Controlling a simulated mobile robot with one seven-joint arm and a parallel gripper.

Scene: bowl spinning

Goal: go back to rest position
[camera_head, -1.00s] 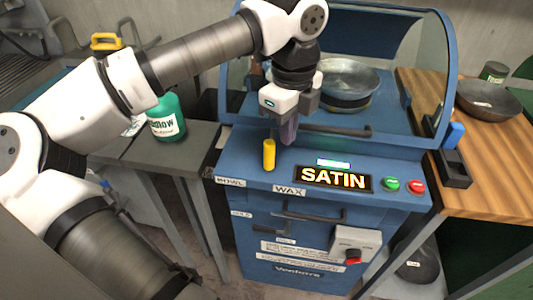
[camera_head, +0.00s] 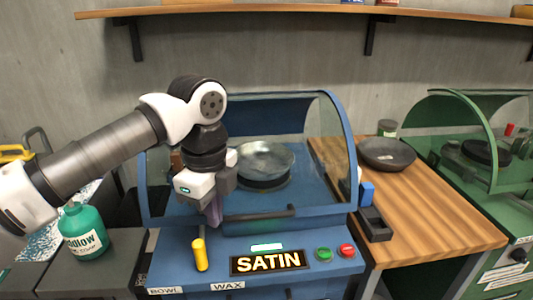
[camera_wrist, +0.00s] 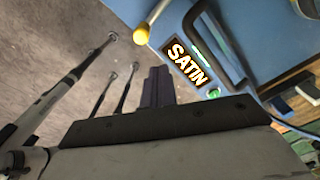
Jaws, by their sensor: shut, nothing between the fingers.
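My gripper (camera_head: 213,213) points down in front of the blue spinning machine (camera_head: 335,150), above its front panel. Its fingers are shut with nothing between them. In the wrist view, the shut fingers (camera_wrist: 158,86) show over the grey floor, with the machine's panel to the right. A yellow-topped lever (camera_head: 200,254) stands on the panel just below and left of the gripper, apart from it. The lit sign (camera_head: 268,262) reads SATIN.
A teal bottle (camera_head: 82,232) stands on the dark table at left. A green machine (camera_head: 490,160) stands beyond. A shelf (camera_head: 300,15) runs along the wall.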

